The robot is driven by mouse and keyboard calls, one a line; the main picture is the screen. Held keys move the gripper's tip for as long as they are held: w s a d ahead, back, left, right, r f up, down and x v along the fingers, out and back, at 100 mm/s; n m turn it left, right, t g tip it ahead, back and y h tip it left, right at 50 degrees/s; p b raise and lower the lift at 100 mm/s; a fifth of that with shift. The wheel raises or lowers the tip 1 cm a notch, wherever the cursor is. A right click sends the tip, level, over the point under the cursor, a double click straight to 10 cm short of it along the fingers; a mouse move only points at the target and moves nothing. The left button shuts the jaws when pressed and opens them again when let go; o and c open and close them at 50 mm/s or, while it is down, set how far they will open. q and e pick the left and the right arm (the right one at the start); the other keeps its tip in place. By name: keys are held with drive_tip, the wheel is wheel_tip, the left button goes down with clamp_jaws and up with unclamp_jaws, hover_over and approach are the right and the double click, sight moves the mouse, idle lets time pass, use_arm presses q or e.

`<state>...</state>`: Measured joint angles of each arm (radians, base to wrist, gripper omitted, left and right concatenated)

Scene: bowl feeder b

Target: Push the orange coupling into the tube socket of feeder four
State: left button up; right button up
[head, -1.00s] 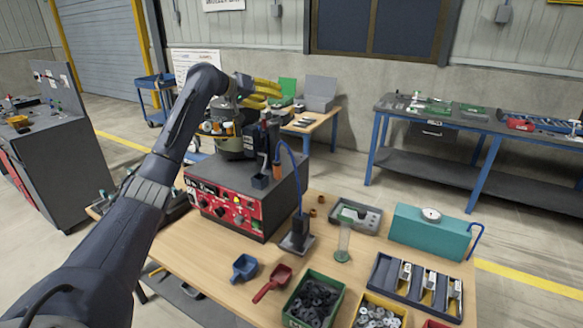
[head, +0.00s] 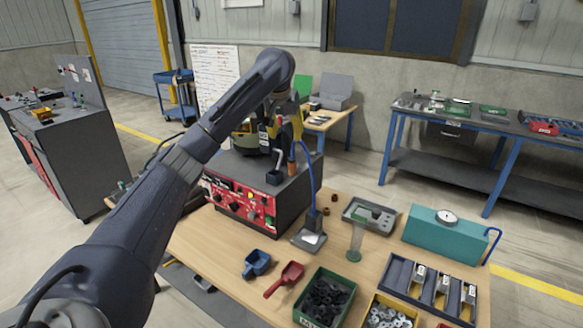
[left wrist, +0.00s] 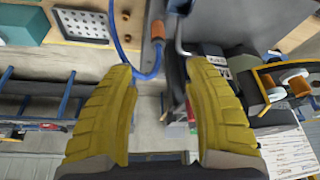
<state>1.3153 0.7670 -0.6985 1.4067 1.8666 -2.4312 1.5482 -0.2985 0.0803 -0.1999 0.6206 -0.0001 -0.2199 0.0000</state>
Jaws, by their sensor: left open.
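The orange coupling (head: 291,168) sits at the end of the blue tube (head: 312,182), upright beside the front right of the feeder (head: 240,207), a dark box with a red control panel. The coupling also shows in the left wrist view (left wrist: 157,30), with the tube looping beside it. My left gripper (left wrist: 163,70) is open, with two yellow ribbed fingers. The coupling lies just beyond the fingertips, in line with the gap, and seems apart from them. In the head view my arm partly hides the gripper and the feeder bowl. I cannot make out the tube socket or a feeder number.
A stand (head: 310,238) holds the lower tube. A clear cylinder (head: 356,240), a grey tray (head: 369,216) and a teal box (head: 446,233) stand to its right.

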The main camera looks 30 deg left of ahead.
sight(292, 158)
use_arm(q)
drive_tip(key=x, duration=1)
drive_tip(key=shift+w+f, duration=0.15)
drive_tip(key=shift+f, duration=0.25)
drive_tip(key=shift+x, duration=2.65)
drive_tip(key=shift+w+d, duration=0.1)
drive_tip(key=shift+d, duration=0.05)
drive_tip(key=shift+r, duration=0.1)
clamp_jaws()
